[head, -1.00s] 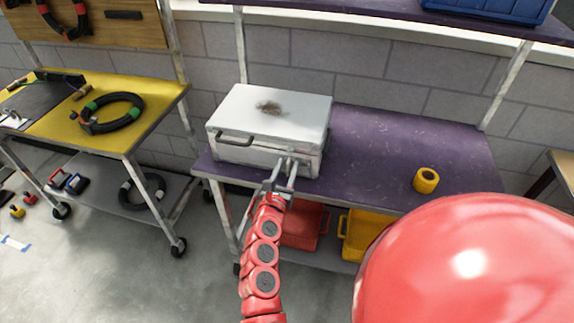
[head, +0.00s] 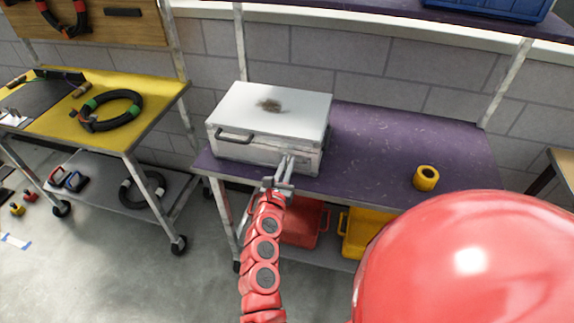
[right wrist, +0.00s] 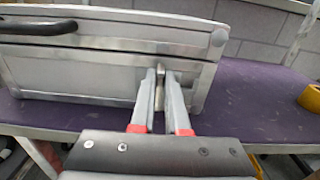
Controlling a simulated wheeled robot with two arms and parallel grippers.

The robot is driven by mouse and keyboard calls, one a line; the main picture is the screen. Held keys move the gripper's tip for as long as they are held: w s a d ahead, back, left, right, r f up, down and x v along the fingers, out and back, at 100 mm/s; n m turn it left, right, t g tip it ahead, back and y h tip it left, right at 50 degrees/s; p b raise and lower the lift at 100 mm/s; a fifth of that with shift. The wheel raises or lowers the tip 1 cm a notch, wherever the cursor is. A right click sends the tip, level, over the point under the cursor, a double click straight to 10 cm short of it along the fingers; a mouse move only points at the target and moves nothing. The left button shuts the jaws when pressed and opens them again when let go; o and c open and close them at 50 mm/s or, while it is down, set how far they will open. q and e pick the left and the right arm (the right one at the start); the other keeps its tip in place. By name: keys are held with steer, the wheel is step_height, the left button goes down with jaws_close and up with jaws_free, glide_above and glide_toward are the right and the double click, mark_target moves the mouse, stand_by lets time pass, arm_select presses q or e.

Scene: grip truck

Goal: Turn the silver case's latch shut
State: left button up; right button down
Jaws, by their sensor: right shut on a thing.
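The silver case (head: 282,108) stands closed on the purple bench top, with a dark stain on its lid and a black handle (head: 236,135) on its front. In the right wrist view the case front (right wrist: 75,80) fills the upper left. My right gripper (head: 286,160) is at the right part of the case front. In the right wrist view its fingers (right wrist: 160,88) are shut on the small metal latch (right wrist: 160,90), just below the lid seam. The fingers hide part of the latch, so its exact angle is hard to tell. My left gripper is not in view.
A yellow tape roll (head: 426,178) stands on the purple bench (head: 380,150) to the right, with clear surface between. Red (head: 305,224) and yellow (head: 362,232) bins sit on the shelf below. A yellow-topped cart (head: 150,110) stands at left.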

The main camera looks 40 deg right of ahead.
steer(key=shift+f, duration=0.1)
steer(key=shift+f+n+b, duration=0.1)
steer(key=shift+n+b, duration=0.3)
steer(key=shift+n, duration=0.3)
steer(key=shift+w+a+n+b, duration=0.15)
steer(key=shift+n+b, duration=0.15)
steer(key=shift+n, duration=0.4)
steer(key=n, duration=0.2)
steer(key=shift+w+a+n, duration=0.1)
steer(key=shift+n, duration=0.3)
steer(key=n, duration=0.2)
steer(key=shift+w+a+n, duration=0.1)
steer(key=shift+n, duration=0.3)
steer(key=n, duration=0.3)
steer(key=n+p, duration=0.1)
steer(key=shift+w+a+f, duration=0.1)
steer(key=shift+f, duration=0.15)
steer(key=n, duration=0.1)
steer(key=n+p, duration=0.1)
steer(key=n, duration=0.3)
steer(key=shift+w+f+p, duration=0.1)
steer(key=shift+f+p, duration=0.25)
steer(key=shift+a+n, duration=0.1)
steer(key=shift+n, duration=0.2)
